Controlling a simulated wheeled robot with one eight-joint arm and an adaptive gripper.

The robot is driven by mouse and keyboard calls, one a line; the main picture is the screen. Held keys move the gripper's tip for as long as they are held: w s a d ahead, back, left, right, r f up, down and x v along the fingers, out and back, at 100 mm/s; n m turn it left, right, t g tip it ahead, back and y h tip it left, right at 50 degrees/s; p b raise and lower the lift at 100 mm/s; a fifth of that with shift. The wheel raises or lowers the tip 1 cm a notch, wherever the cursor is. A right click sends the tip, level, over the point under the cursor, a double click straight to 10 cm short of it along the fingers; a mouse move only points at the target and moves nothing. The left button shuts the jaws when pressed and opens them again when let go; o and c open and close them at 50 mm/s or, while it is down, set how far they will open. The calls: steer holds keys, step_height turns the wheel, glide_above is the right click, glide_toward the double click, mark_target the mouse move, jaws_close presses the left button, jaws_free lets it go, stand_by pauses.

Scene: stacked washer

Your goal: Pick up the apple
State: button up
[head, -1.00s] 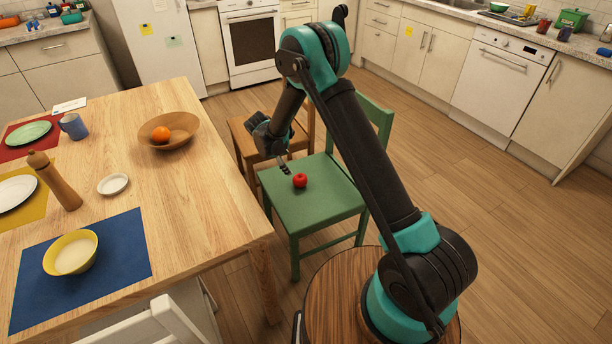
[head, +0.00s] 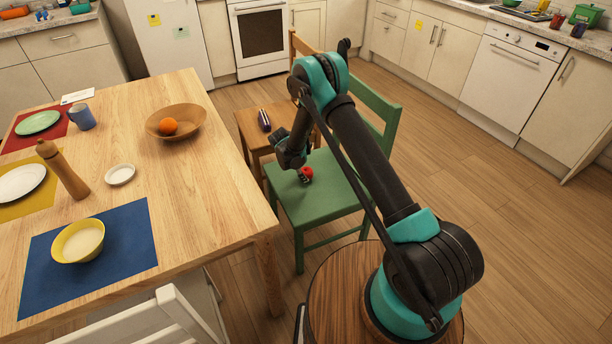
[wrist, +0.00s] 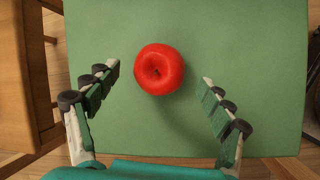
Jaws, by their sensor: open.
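A red apple (head: 306,173) rests on the seat of the green chair (head: 325,205). In the wrist view the apple (wrist: 159,69) sits upright at upper centre, stem side facing the camera, on the green seat (wrist: 240,40). My gripper (wrist: 160,82) is open, with one finger to the left of the apple and one to the right, both apart from it. The exact height of the fingertips above the seat is hard to tell.
A wooden chair (head: 250,125) with a dark purple object (head: 264,120) on its seat stands just behind. The dining table (head: 195,215) is to the left, with a wooden bowl (head: 190,130) holding an orange fruit (head: 168,126). Open floor lies to the right.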

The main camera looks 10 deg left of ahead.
mark_target(304, 171)
steer(key=x, duration=0.4)
steer(key=shift+a+f, duration=0.1)
steer(key=shift+f, duration=0.05)
steer(key=c, duration=1.4)
steer(key=shift+o, duration=0.2)
